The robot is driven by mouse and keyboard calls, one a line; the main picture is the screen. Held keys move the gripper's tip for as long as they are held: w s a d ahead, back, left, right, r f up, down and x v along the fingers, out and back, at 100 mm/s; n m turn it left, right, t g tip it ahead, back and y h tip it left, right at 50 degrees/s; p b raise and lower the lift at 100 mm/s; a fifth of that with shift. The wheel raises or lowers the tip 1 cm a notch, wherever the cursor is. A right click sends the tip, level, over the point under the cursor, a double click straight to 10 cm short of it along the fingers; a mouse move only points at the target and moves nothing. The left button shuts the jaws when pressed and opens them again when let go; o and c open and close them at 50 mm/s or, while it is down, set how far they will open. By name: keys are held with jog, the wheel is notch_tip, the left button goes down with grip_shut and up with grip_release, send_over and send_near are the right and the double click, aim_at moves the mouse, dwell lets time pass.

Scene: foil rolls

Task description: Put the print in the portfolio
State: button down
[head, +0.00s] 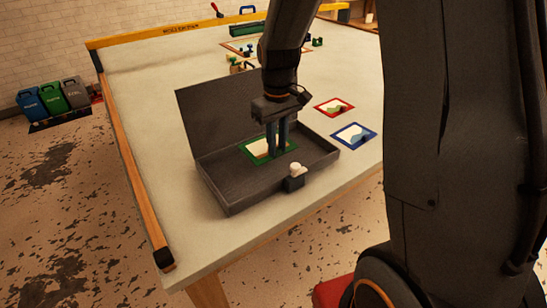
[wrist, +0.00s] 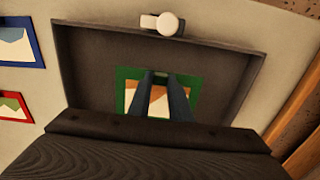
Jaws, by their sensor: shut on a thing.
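The portfolio (head: 235,188) is a dark grey case on the table with its lid (head: 222,112) raised at the back. A green-framed print (head: 252,150) lies flat inside its tray, or very close to the tray floor; I cannot tell if it touches. My gripper (head: 277,155) points down into the tray and is shut on the print. In the wrist view the print (wrist: 128,88) shows behind the two fingers, within the tray walls. The fingers hide part of it. A pale knob (head: 296,169) sits on a dark block at the portfolio's front edge.
A red-framed print (head: 334,106) and a blue-framed print (head: 354,135) lie on the table (head: 150,85) right of the portfolio. Small items and a green case (head: 250,29) stand at the back. A wooden rail (head: 135,180) edges the table's left side.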

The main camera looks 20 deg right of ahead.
jog(key=shift+d+f+p, duration=0.1)
jog(key=shift+f+p, duration=0.25)
jog(key=shift+f, duration=2.6)
jog(key=shift+f, duration=0.15)
jog(key=c, duration=1.6)
grip_release()
notch_tip(320, 180, up, 11)
jog(key=shift+r+b, duration=0.15)
jog(key=shift+b, duration=0.4)
jog(key=shift+r, duration=0.3)
jog(key=shift+s, duration=0.4)
jog(key=s+f+m, duration=0.1)
jog(key=s, duration=0.4)
jog(key=s+f+m, duration=0.1)
jog(key=s+f, duration=0.1)
jog(key=s, duration=0.4)
jog(key=s+f+m, duration=0.1)
jog(key=s, duration=0.4)
jog(key=shift+s+a+f+m, duration=0.2)
jog(key=shift+s+f+m, duration=0.05)
jog(key=shift+s+m, duration=0.05)
